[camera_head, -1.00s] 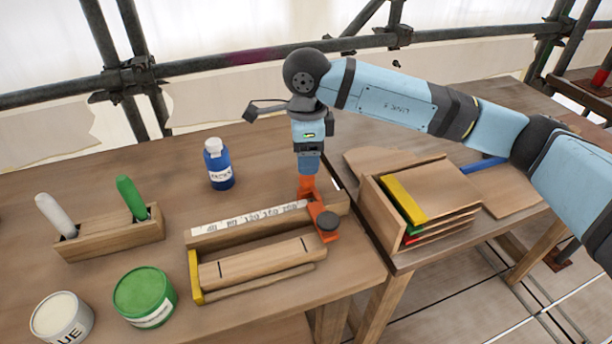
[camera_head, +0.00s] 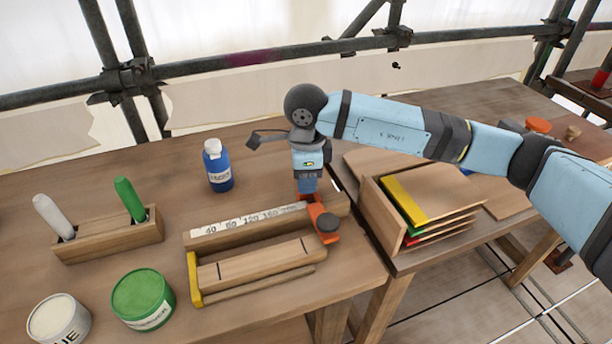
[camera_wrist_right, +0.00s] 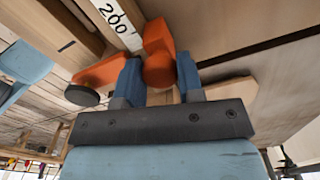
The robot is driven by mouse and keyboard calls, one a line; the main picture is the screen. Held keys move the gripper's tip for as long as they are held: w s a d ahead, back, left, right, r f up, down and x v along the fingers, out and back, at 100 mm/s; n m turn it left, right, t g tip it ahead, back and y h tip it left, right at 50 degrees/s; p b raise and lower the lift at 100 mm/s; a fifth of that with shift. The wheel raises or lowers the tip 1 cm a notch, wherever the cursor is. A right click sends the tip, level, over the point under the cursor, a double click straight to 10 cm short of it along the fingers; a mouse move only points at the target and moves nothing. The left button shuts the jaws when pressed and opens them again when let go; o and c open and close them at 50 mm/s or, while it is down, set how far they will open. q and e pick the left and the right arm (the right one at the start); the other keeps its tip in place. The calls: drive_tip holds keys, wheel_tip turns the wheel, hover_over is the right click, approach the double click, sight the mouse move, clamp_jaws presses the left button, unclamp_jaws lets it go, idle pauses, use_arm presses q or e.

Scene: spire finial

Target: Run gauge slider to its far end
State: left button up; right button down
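The wooden gauge (camera_head: 255,265) lies on the bench with a white number strip (camera_head: 240,222) along its back rail. The orange gauge slider (camera_head: 325,212), with a dark round knob, sits at the rail's right end, by the high numbers. In the right wrist view the slider (camera_wrist_right: 105,72) and the 200 mark show. My right gripper (camera_head: 307,190) is down at the slider's upright orange handle. In the right wrist view my right gripper's blue fingers (camera_wrist_right: 160,75) flank the handle, with no gap visible. My left gripper is out of view.
A blue bottle (camera_head: 217,165) stands behind the gauge. A block with two handled tools (camera_head: 110,240) and green (camera_head: 143,297) and white (camera_head: 58,319) tins are at left. A wooden rack with coloured strips (camera_head: 430,200) stands close at right. A yellow stop (camera_head: 195,277) is at the gauge's left end.

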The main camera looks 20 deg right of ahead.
use_arm(q)
drive_tip(key=shift+b, duration=0.4)
use_arm(e)
drive_tip(key=d, duration=0.4)
drive_tip(key=shift+w+d, duration=0.1)
drive_tip(key=shift+d, duration=0.2)
drive_tip(key=c, duration=0.8)
unclamp_jaws()
drive_tip(key=shift+d, duration=0.15)
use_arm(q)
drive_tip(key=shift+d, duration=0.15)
use_arm(e)
drive_tip(key=shift+o, duration=0.2)
use_arm(q)
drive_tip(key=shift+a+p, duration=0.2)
drive_tip(key=shift+p, duration=0.5)
use_arm(e)
wheel_tip(320, 180, up, 14)
